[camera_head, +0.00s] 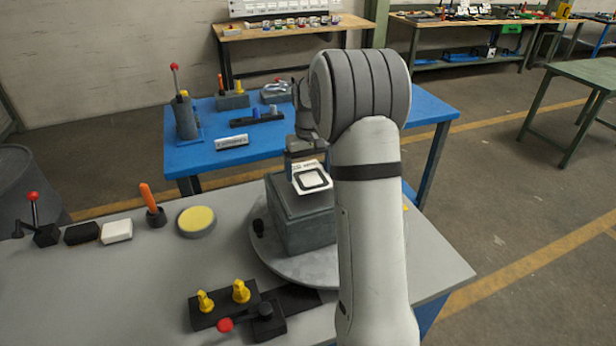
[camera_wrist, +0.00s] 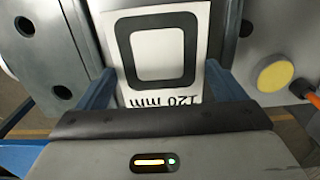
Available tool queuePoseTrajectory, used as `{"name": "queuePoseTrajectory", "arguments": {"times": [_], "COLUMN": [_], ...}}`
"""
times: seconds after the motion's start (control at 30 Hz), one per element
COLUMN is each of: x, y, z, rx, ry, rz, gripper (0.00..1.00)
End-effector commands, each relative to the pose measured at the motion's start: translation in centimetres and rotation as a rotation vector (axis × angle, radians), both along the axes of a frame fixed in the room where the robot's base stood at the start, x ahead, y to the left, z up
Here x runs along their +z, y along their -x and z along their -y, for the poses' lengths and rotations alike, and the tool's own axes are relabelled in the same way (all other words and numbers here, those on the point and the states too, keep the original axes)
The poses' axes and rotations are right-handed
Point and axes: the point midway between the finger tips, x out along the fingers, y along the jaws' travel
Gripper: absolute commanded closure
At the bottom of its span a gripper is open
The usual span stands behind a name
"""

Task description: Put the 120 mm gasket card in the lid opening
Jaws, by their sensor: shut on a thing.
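The white gasket card (camera_wrist: 120,40) has a black rounded-square outline and reads "120 mm", upside down in the wrist view. It also shows in the head view (camera_head: 304,187), tilted. My gripper (camera_wrist: 160,90) is shut on the card, with one blue finger at each side edge. In the head view my gripper (camera_head: 306,160) holds the card over or close to the top of a grey-green housing (camera_head: 303,232). The housing stands on a round grey turntable (camera_head: 275,262). I cannot make out the lid opening; the card and my arm cover part of the housing top.
On the grey bench are a yellow-topped disc (camera_head: 197,220), an orange-handled tool (camera_head: 150,200), a white block (camera_head: 117,231) and a black fixture with yellow knobs (camera_head: 222,305). A blue table (camera_head: 190,155) with several fixtures stands behind. The bench's left front is clear.

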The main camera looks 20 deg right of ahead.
Motion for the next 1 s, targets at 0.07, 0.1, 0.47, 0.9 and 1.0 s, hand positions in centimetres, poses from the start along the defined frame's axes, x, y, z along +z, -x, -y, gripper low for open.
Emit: {"name": "queuePoseTrajectory", "arguments": {"times": [0.07, 0.1, 0.47, 0.9, 1.0], "x": [-0.8, -1.4, -3.5, -3.8, -3.6], "y": [0.1, 0.1, 0.0, 0.0, 0.0], "z": [-0.1, -0.1, -0.2, -0.3, -0.3], "rx": [0.001, 0.002, 0.004, 0.005, 0.005], "ry": [-0.001, -0.001, 0.000, 0.000, 0.000], "rz": [-0.003, -0.004, 0.000, -0.001, -0.001], "gripper": [0.32, 0.32, 0.32, 0.00, 0.00]}}
